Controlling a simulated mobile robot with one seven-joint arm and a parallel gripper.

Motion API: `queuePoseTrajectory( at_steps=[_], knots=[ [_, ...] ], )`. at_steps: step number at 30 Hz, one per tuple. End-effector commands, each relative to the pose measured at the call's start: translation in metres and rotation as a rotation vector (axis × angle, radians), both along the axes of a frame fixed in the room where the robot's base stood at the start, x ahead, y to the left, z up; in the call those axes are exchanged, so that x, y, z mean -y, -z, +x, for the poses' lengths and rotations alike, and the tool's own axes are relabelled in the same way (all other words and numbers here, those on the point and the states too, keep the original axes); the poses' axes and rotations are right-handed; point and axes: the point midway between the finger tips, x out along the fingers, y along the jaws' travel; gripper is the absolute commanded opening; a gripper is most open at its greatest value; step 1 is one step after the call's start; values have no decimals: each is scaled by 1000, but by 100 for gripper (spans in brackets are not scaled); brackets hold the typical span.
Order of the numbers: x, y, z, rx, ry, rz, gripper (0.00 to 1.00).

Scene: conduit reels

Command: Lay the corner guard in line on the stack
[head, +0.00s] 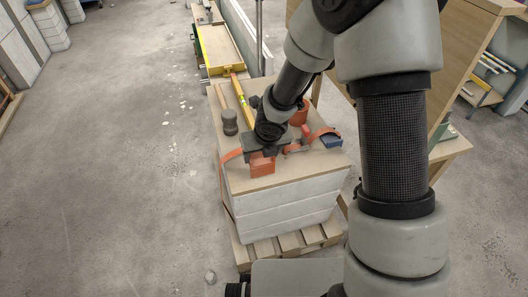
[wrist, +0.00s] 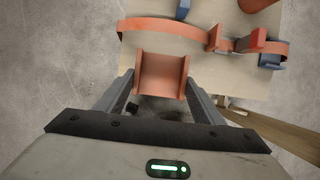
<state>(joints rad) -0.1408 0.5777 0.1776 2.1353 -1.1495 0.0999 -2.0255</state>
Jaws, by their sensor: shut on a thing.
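The orange corner guard (head: 262,166) is a short channel-shaped piece held over the near edge of the stack. In the wrist view the guard (wrist: 162,75) sits between the two fingers of my gripper (wrist: 160,88). My gripper (head: 264,148) is shut on it. The stack (head: 285,212) has white layers, a tan top board and a wooden pallet below. An orange strap (wrist: 165,26) crosses the top beyond the guard, apart from it in the wrist view. I cannot tell whether the guard touches the board.
A dark grey cylinder (head: 229,122) stands at the top's left edge. A yellow-handled tool (head: 240,92) lies toward the back. Orange buckle parts (head: 298,147) and a blue block (head: 330,140) lie to the right, an orange reel (head: 299,115) behind. Floor on the left is open.

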Motion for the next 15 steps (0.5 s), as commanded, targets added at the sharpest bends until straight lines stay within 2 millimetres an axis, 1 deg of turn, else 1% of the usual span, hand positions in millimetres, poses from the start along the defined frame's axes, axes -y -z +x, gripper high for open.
queuePoseTrajectory(
  at_steps=[1,15],
  knots=[
    [0,11,0,0,1,-1,39],
    [1,57,1,0,4,-1,39]
  ],
)
